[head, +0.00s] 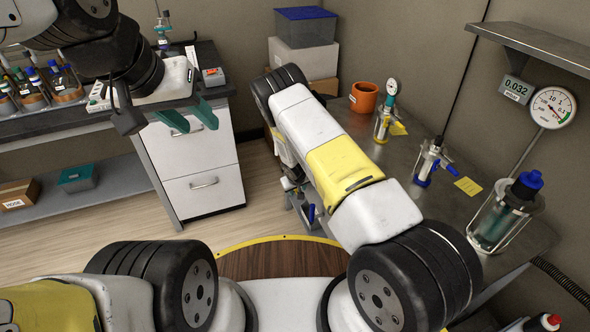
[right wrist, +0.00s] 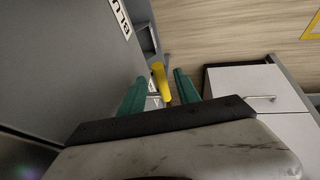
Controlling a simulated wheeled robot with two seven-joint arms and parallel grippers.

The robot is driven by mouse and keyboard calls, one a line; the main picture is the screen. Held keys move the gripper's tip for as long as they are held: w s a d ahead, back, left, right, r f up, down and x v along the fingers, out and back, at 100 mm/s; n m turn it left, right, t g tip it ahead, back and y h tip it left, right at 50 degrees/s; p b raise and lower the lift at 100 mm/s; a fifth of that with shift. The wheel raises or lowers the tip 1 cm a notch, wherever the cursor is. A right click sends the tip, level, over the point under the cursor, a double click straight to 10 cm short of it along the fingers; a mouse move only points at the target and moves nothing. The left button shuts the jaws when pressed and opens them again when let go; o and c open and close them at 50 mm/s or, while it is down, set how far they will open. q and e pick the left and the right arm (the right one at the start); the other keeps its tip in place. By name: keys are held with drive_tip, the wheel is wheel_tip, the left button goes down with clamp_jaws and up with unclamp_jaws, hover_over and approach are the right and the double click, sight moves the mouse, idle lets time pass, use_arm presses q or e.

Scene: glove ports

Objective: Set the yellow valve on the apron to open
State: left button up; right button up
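In the right wrist view, a yellow handle (right wrist: 160,84), which I take to be the yellow valve's, stands between the two green fingers of my right gripper (right wrist: 162,77). The fingers are apart, with a gap visible on each side of the handle. A grey panel (right wrist: 75,60), apparently the apron, lies to the left; a partly cut-off label is on it. In the head view my right arm hides the right gripper and the yellow valve. My left gripper (head: 192,118) is open and empty, in front of the white drawer cabinet.
The right bench (head: 400,165) carries an orange pot (head: 364,97), glass fittings and a clear canister (head: 500,215) with a blue cap. A gauge (head: 552,107) is on the wall. A white drawer cabinet (head: 190,165) stands left; wooden floor (head: 258,195) is open between.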

drive_tip(key=shift+w+f, duration=0.25)
drive_tip(key=shift+f, duration=0.25)
drive_tip(key=shift+c, duration=0.2)
clamp_jaws()
idle(1.0)
